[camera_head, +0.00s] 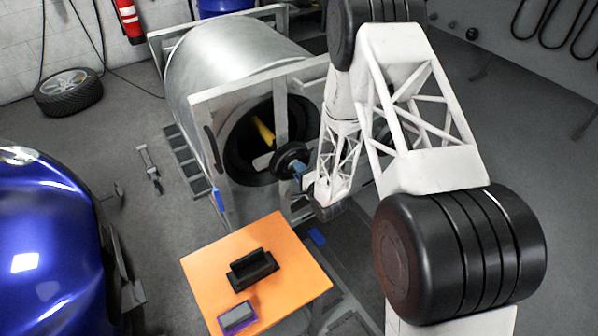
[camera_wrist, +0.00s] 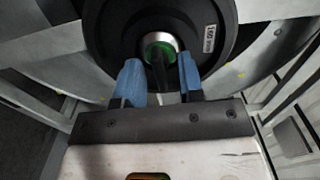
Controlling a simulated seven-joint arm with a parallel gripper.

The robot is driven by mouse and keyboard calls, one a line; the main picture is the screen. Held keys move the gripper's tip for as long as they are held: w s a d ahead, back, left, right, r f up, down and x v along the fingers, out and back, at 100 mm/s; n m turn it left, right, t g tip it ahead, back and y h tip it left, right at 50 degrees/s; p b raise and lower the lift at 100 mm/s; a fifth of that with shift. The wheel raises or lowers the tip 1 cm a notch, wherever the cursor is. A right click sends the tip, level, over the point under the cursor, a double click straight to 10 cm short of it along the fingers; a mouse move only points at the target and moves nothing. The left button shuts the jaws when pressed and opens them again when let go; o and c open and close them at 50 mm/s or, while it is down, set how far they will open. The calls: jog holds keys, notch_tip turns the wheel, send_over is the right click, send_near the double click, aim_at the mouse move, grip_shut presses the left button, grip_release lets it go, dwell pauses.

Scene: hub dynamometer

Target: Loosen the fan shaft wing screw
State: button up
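The fan shaft carries a round black plate with a white label (camera_wrist: 207,38), in front of the drum; it also shows in the head view (camera_head: 290,155). At its centre is a metal hub with a green ring (camera_wrist: 152,42). A dark piece, seemingly the wing screw (camera_wrist: 157,68), sticks out from the hub toward me. My gripper (camera_wrist: 160,70) has its two blue fingers spread on either side of this piece; a gap shows on the right, and contact on the left is unclear. In the head view my gripper (camera_head: 299,170) is at the plate, and the screw is hidden.
A large metal drum (camera_head: 235,55) stands in a grey frame (camera_head: 225,95), whose bars run close around the shaft. An orange table (camera_head: 205,270) with a black holder (camera_head: 252,270) and a purple-edged box (camera_head: 237,317) stands in front. A blue car (camera_head: 45,235) is at left.

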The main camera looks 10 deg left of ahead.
jog(key=shift+w+a, duration=0.1)
grip_shut()
